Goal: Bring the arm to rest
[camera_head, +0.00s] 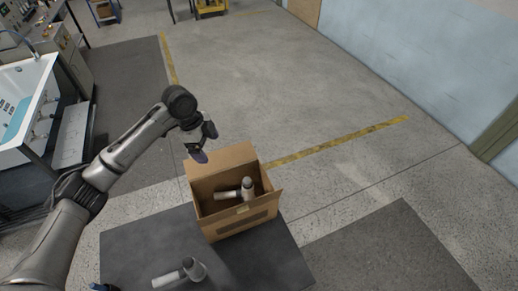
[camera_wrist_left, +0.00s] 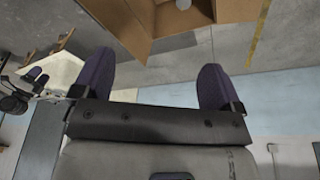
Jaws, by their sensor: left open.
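My left gripper (camera_head: 204,144) hangs above and just behind the back left corner of an open cardboard box (camera_head: 243,228), clear of it. In the left wrist view my left gripper (camera_wrist_left: 156,78) has its two purple fingers wide apart with nothing between them. What looks like my right gripper (camera_wrist_left: 37,78) shows small at the left of that view, its jaws too small to judge. A grey and white part (camera_head: 235,190) lies inside the box. A similar part (camera_head: 181,273) lies on the dark table (camera_head: 245,268) in front of the box.
A white tub shell (camera_head: 25,105) stands on the left beside a workbench. The box's flaps stand open. A small dark blue thing (camera_head: 103,287) shows at the bottom edge, too cut off to name. The floor (camera_head: 290,90) behind the box is clear, with yellow lines.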

